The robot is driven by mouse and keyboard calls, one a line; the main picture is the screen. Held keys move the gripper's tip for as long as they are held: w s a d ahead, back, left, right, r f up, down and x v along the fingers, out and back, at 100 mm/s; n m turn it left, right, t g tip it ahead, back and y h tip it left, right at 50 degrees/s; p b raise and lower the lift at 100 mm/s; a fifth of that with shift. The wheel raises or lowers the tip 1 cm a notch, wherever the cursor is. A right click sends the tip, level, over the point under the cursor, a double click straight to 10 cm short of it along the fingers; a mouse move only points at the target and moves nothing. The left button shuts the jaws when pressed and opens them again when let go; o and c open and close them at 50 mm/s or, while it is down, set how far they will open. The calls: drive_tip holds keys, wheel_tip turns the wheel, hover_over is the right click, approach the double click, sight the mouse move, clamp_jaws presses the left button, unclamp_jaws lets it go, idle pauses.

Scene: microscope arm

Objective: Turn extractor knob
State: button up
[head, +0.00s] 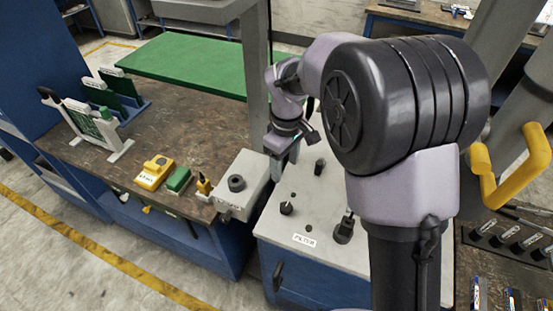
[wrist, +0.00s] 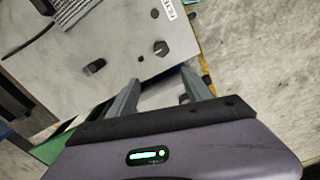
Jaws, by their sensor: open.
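No label that I can clearly read as extractor marks any knob. A black round knob (head: 236,183) sits on a small grey box (head: 249,167) whose front label is too small to read. A light grey panel (head: 325,200), labelled FILTER at its front edge, bears a black knob (head: 286,208) and another dark knob (head: 320,165) farther back. My gripper (head: 278,170) is above the panel's back left part, beside the grey box. In the wrist view my gripper (wrist: 163,78) is open and empty, with two dark knobs, (wrist: 160,47) and (wrist: 95,67), beyond the fingertips.
A black lever-like part (head: 344,229) stands on the panel's right. A yellow device (head: 154,172) and a green block (head: 178,179) lie on the brown bench (head: 185,135). A grey post (head: 257,70) rises behind the box. A yellow handle (head: 540,150) is at right.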

sight(286, 206)
drive_tip(key=f+b, duration=0.1)
drive_tip(key=f, duration=0.4)
drive_tip(key=s+f+b, duration=0.1)
drive_tip(key=f, duration=0.5)
drive_tip(key=f+b, duration=0.1)
drive_tip(key=f, duration=0.4)
drive_tip(key=shift+s+d+f, duration=0.25)
drive_tip(key=shift+d+f, duration=0.1)
drive_tip(key=shift+d, duration=0.05)
clamp_jaws()
